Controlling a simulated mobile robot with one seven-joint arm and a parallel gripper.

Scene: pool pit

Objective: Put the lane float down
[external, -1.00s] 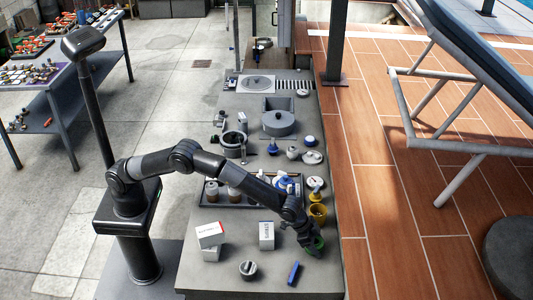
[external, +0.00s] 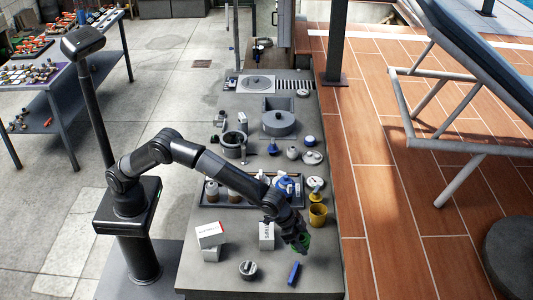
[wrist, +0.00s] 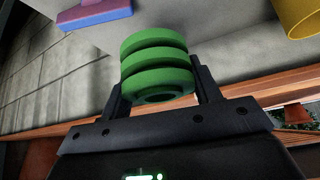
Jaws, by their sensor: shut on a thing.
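The lane float is a green ribbed piece of stacked discs (wrist: 155,62) in the wrist view. My gripper (wrist: 155,88) is shut on it, with one dark finger on each side. In the external view my gripper (external: 303,243) is over the near right part of the grey bench (external: 225,268), and only a little green of the float (external: 306,246) shows there. The float appears to be held above the bench top; I cannot tell the exact gap.
A blue block (external: 294,272) lies just below my gripper in the picture. A yellow cup (external: 318,215) stands above right. White boxes (external: 210,234) and a round grey-white piece (external: 248,269) are to the left. A tray (external: 206,202) of bottles lies behind. The bench's near right corner is bare.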

